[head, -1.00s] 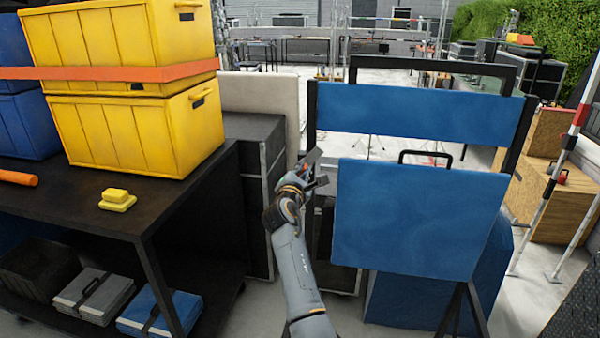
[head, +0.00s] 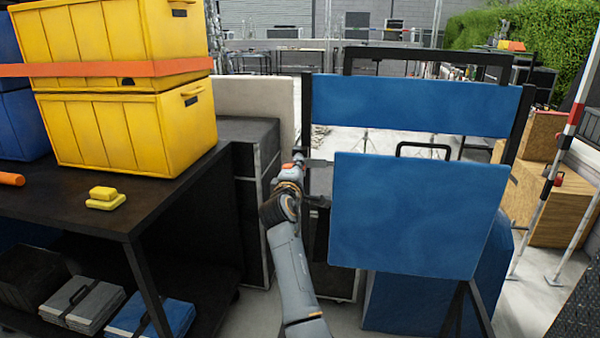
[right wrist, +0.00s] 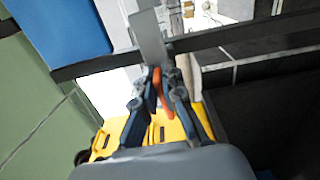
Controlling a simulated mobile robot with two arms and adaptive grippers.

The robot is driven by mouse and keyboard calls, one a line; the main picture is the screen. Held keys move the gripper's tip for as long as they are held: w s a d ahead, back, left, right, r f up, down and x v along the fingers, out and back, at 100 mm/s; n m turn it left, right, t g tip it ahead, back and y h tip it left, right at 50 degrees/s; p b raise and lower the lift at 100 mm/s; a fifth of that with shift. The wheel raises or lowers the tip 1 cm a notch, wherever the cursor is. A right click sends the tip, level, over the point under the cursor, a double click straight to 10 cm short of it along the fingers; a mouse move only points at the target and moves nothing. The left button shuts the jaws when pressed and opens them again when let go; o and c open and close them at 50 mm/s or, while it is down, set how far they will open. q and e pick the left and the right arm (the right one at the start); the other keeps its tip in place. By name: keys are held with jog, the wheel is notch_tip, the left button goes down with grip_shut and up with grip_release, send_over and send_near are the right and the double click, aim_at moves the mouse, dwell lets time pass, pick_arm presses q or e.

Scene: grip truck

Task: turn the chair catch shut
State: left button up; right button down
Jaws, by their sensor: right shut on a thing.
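The folding chair has a blue back panel (head: 420,105), a blue seat panel (head: 415,215) and a black frame (head: 525,125). My right gripper (head: 319,182) is at the left side of the chair, beside the seat panel's left edge. In the right wrist view, the fingers of my right gripper (right wrist: 164,85) are at a black frame bar (right wrist: 245,38). They are shut on the catch, a small part with orange (right wrist: 166,92) showing between them. A flat grey plate (right wrist: 150,38) stands just beyond. The catch's exact angle is hard to tell. My left gripper is not in view.
A dark bench (head: 60,222) at the left carries yellow crates (head: 130,130) with an orange strap (head: 110,70), and a small yellow block (head: 105,197). Dark cases (head: 250,160) stand behind my right arm. A red-and-white pole (head: 568,140) stands at the right.

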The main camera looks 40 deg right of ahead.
jog(key=shift+r+m, duration=0.1)
jog(key=shift+m, duration=0.4)
jog(key=c, duration=1.5)
grip_release()
jog(key=shift+o, duration=0.3)
jog(key=v, duration=1.2)
